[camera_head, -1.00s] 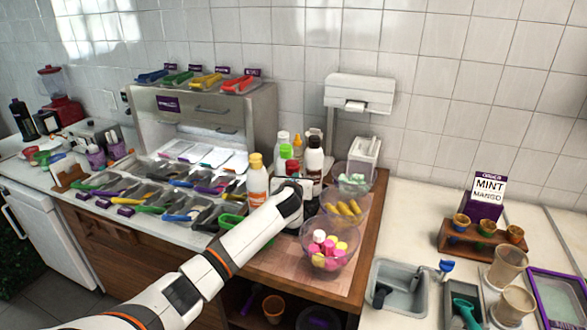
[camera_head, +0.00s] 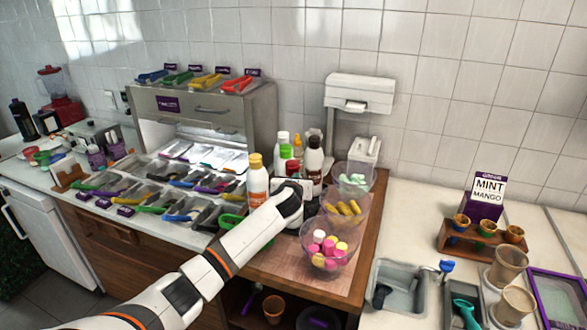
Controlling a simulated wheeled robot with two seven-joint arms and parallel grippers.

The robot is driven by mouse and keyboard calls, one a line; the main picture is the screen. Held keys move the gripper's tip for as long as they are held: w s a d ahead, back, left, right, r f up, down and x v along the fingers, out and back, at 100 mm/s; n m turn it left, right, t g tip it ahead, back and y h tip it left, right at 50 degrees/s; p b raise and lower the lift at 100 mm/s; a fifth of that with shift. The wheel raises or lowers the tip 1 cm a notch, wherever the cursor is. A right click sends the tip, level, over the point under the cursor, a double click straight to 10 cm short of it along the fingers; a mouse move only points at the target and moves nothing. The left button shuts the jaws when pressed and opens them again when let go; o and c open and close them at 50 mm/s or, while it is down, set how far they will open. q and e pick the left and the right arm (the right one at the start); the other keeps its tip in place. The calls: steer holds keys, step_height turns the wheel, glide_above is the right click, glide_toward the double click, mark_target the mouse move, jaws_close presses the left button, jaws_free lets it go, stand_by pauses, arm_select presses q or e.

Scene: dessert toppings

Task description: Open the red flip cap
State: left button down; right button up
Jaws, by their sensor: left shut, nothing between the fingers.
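My left gripper (camera_head: 294,185) is at the front of this group, shut and empty. Its fingers are mostly hidden by my own wrist. My right gripper is not in view.
Clear bowls stand close on the right: one of pink and yellow pieces (camera_head: 329,250), one of yellow pieces (camera_head: 345,212) and one of pale green pieces (camera_head: 354,178). Topping trays (camera_head: 170,190) lie to the left. A sink (camera_head: 398,285) is at right.

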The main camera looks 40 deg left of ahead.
mark_target(297, 162)
arm_select(q)
steer(key=shift+w+a, duration=0.45)
stand_by(0.7)
steer(key=shift+s+d+p, duration=0.1)
steer(key=shift+p, duration=0.35)
steer(key=shift+r+p, duration=1.55)
steer(key=shift+p, duration=0.45)
